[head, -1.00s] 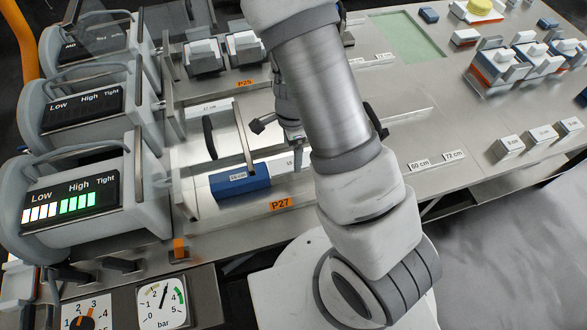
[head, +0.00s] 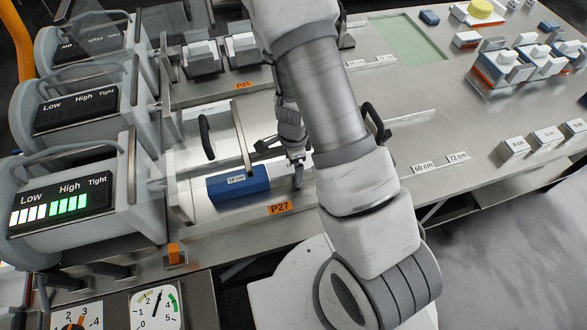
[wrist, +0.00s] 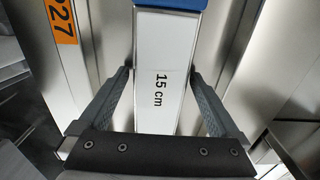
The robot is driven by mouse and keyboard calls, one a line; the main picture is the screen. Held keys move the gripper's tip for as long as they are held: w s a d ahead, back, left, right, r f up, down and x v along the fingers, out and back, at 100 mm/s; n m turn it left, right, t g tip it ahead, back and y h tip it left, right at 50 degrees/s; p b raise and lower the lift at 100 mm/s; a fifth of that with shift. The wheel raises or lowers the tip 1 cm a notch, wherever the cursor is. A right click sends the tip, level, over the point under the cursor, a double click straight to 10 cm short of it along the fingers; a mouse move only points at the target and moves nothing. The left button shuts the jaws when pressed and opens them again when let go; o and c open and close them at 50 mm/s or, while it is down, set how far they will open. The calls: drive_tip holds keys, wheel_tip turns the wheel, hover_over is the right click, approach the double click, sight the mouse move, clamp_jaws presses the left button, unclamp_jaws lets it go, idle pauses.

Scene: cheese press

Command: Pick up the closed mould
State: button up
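My gripper (head: 284,162) hangs over the P27 bay, just right of a blue block (head: 238,184) with a white size label. In the wrist view its two fingers (wrist: 160,92) are spread wide. A white strip marked "15 cm" (wrist: 166,70) shows between them, and nothing is gripped. The blue block's edge (wrist: 168,4) shows at the top of the wrist view. I cannot tell for certain which thing is the closed mould. White, blue and orange block-shaped units (head: 496,68) stand in a row at the upper right.
A grey press (head: 75,195) with a lit Low-High-Tight display stands left of the bay. A curved dark handle (head: 207,137) and upright bar (head: 243,140) stand close to my gripper. Two grey-white units (head: 201,58) sit in bay P25.

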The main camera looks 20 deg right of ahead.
clamp_jaws()
drive_tip(key=shift+r, duration=0.1)
idle(0.4)
